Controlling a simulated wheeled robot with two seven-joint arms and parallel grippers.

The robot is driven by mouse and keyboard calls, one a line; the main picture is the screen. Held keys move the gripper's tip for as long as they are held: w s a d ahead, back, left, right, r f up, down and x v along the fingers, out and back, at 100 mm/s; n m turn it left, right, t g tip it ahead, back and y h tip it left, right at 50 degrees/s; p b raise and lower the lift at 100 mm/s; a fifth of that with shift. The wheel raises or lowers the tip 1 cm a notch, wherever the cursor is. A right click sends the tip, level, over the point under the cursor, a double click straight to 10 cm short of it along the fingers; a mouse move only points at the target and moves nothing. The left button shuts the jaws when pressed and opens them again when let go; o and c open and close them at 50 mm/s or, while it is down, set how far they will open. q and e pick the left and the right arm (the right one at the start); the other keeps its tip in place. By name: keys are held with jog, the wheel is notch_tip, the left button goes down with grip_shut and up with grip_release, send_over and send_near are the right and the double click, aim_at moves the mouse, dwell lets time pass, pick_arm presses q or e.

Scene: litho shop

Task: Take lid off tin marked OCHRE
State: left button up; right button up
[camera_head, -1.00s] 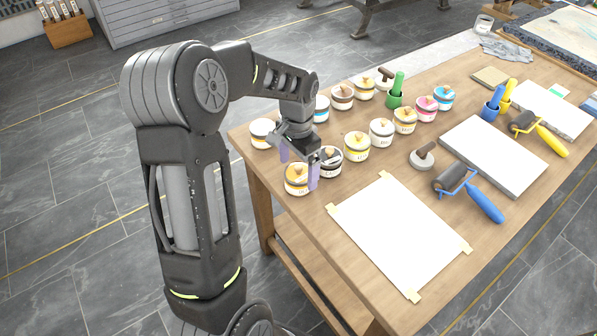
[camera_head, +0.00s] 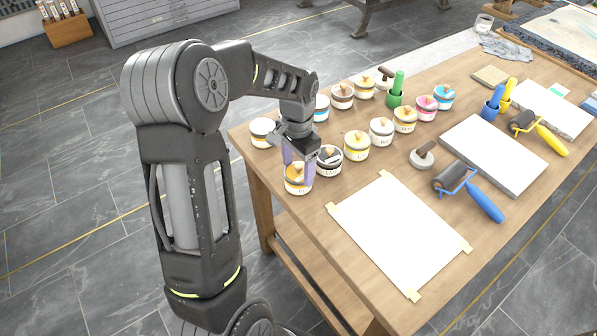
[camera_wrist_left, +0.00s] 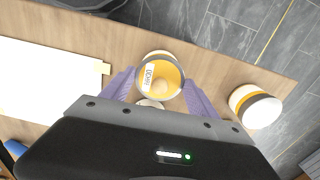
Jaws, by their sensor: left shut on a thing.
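The tin marked OCHRE (camera_head: 298,186) stands at the table's near left corner, white-sided with an orange-yellow lid. In the left wrist view the round lid (camera_wrist_left: 172,72) has a knob and a pale label whose small lettering seems to read OCHRE. The lid appears to sit on the tin; I cannot tell if there is a gap. My right gripper is out of view.
A dark-lidded tin (camera_head: 328,162) stands close on the right, and a pale tin (camera_head: 262,133) behind left. Several other tins form rows behind. A taped white sheet (camera_head: 398,235) lies to the right, with a blue-handled roller (camera_head: 484,203) beyond. The table edge is close on the left.

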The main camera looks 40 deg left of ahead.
aim_at(298, 166)
pick_arm(q)
jog(key=c, duration=0.7)
jog(key=shift+r, duration=0.1)
notch_tip(298, 166, up, 10)
jog(key=shift+f, duration=0.1)
dwell(0.6)
